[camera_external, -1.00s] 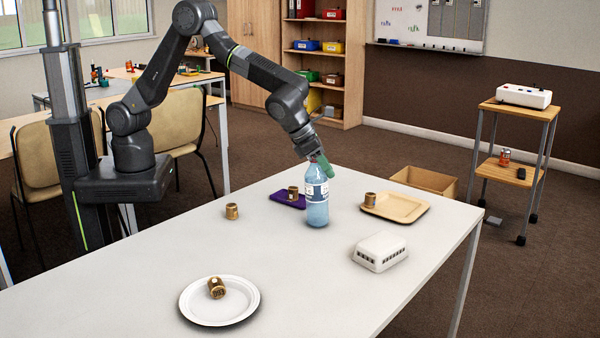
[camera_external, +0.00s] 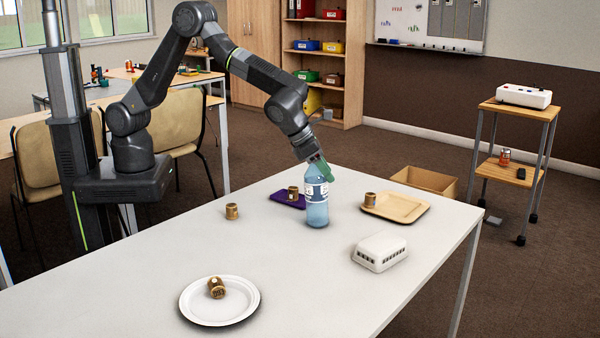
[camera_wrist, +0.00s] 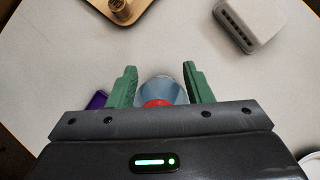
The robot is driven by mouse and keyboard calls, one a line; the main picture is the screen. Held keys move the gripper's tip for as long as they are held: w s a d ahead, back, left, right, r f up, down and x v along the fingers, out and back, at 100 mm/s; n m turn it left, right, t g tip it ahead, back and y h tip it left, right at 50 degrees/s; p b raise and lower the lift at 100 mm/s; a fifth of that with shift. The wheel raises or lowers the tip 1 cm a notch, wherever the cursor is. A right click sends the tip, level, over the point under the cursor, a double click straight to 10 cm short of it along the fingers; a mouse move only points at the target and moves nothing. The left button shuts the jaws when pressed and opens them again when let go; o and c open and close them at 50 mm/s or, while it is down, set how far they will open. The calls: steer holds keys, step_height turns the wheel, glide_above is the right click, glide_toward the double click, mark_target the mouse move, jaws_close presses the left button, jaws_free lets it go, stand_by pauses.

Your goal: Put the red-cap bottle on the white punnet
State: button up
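The red-cap bottle (camera_external: 317,204) stands upright on the table, clear bluish with a pale label. Its red cap (camera_wrist: 157,103) shows in the wrist view, partly hidden by my gripper's body; in the external view the green fingers hide the cap. My gripper (camera_external: 323,170) is at the bottle's top. In the wrist view my gripper (camera_wrist: 160,72) is open, one finger on each side of the bottle, with gaps between. The white punnet (camera_external: 379,251), a small slotted box that looks upside down, sits right of and nearer than the bottle; it also shows in the wrist view (camera_wrist: 250,22).
A tan tray (camera_external: 412,212) with a brown-gold cup lies right of the bottle. A purple item (camera_external: 283,201) with a similar cup lies just left behind it. Another cup (camera_external: 232,211) stands further left. A white plate (camera_external: 196,306) holds a tipped cup in front.

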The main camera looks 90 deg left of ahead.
steer(key=shift+s+a+f, duration=0.1)
steer(key=shift+s+f, duration=0.05)
steer(key=shift+f, duration=0.3)
steer(key=shift+r+b, duration=0.1)
steer(key=shift+b, duration=0.4)
steer(key=w+v, duration=0.1)
steer(key=v, duration=1.3)
steer(key=shift+d+r, duration=0.2)
steer(key=shift+r, duration=0.05)
steer(key=shift+o, duration=0.9)
steer(key=shift+s+r, duration=0.15)
steer(key=shift+r, duration=0.05)
steer(key=o, duration=0.6)
steer(key=shift+r, duration=0.15)
